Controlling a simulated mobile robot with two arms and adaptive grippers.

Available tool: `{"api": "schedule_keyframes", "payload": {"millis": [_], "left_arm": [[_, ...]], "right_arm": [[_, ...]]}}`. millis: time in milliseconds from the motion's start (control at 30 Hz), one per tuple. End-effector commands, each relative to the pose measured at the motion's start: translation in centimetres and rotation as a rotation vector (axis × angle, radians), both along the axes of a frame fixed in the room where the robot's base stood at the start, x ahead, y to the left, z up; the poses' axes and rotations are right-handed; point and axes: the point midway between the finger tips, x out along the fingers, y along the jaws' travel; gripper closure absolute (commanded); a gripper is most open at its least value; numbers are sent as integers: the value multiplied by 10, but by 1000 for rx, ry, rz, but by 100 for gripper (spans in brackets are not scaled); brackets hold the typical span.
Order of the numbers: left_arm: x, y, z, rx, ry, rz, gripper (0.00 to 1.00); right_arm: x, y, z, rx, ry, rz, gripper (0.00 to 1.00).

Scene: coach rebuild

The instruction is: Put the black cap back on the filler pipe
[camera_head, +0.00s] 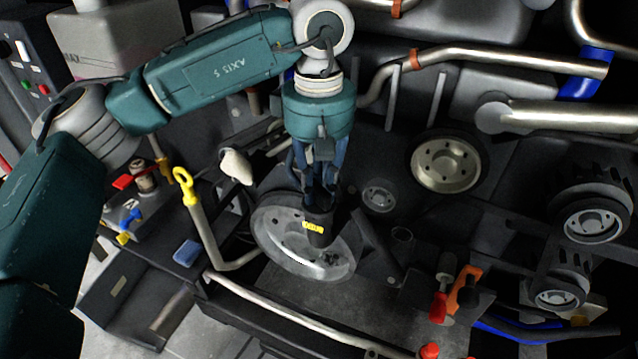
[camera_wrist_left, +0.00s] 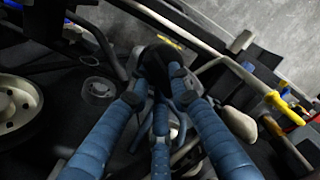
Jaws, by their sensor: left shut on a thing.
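The black cap (camera_head: 320,232), a dark cylinder with a yellow label, is held in my left gripper (camera_head: 319,198). The blue fingers are closed around its upper part. In the head view the cap hangs in front of the large grey pulley wheel. In the left wrist view the cap (camera_wrist_left: 157,58) sits between the fingertips, partly hidden by them. A dark slanted pipe (camera_head: 376,246) stands just right of the cap, apart from it in the picture. I cannot tell for sure that it is the filler pipe. My right gripper is not in view.
The grey pulley wheel (camera_head: 285,245) is close behind the cap. A yellow-handled dipstick (camera_head: 184,186) and a bent pale pipe stand to the left. Metal pipes cross above.

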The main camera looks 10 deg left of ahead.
Motion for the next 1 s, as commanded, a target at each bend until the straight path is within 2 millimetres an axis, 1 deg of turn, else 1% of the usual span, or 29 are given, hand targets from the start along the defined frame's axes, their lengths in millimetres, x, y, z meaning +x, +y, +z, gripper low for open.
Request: {"api": "schedule_keyframes", "payload": {"millis": [400, 433, 500, 533, 800, 833, 900, 933, 1000], "left_arm": [[0, 0, -10, 0, 0, 0, 100], [0, 0, -9, 0, 0, 0, 77], [0, 0, -9, 1, 1, 0, 63], [0, 0, -10, 1, 2, 0, 59], [-1, 0, -10, 2, 2, -1, 59], [-1, 0, -10, 3, 3, -1, 56], [-1, 0, -11, 3, 3, -1, 43], [-1, 0, -10, 3, 3, -1, 40], [-1, 0, -10, 2, 2, 0, 40]], "right_arm": [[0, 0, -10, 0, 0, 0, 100], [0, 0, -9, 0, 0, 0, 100], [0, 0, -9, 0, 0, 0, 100], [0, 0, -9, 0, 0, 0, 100], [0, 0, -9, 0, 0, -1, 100], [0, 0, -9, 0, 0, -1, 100], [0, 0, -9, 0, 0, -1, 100], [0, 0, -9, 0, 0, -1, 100], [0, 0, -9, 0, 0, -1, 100]]}}
